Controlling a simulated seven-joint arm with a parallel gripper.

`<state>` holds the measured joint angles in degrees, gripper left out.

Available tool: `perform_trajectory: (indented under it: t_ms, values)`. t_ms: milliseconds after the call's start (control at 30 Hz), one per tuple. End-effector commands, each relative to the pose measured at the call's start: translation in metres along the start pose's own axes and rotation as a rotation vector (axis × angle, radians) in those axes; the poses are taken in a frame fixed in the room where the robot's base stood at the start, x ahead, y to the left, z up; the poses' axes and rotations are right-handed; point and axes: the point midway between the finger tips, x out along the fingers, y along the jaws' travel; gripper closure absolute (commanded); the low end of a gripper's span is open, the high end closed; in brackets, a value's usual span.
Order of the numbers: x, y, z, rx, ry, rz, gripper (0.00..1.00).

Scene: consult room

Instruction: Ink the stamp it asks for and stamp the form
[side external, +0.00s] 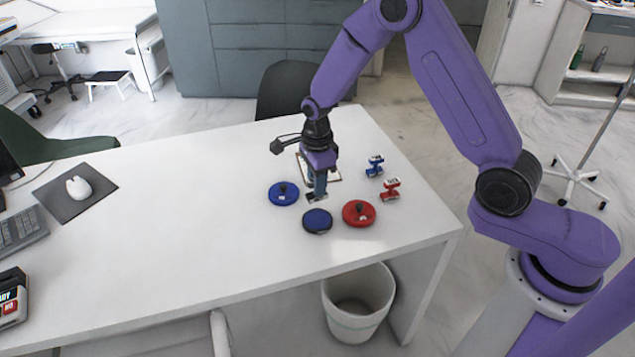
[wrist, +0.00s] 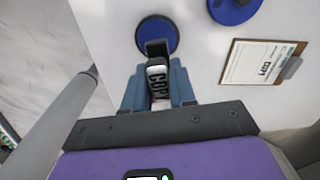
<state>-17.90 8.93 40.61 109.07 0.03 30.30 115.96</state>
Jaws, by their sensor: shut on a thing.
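My gripper (side external: 319,184) is shut on a dark stamp (side external: 315,197), held above the desk between the clipboard and the open blue ink pad. In the wrist view the stamp (wrist: 158,82) sits between the fingers and its white label reads COPY. The round open blue ink pad (side external: 317,221) lies just in front of the stamp; it also shows in the wrist view (wrist: 143,33). A blue lid with a dark knob (side external: 283,193) lies to its left. The form on a brown clipboard (wrist: 262,62) reads COPY; in the side view my gripper partly hides it.
A red round pad with a knobbed lid (side external: 359,214) lies right of the blue pad. A blue stamp (side external: 375,166) and a red stamp (side external: 390,189) stand at the right. A mouse mat (side external: 75,205) is at the far left. The desk's middle is clear.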

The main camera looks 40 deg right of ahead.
Motion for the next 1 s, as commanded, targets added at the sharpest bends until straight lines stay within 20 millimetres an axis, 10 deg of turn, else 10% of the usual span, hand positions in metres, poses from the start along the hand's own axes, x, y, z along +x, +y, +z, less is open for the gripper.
perform_trajectory:
  t_ms: [600, 1000]
  values:
    - [0.009, -0.144, -0.062, 0.003, -0.002, -0.004, 0.94]
    - [0.012, -0.176, -0.089, -0.001, -0.002, -0.003, 0.94]
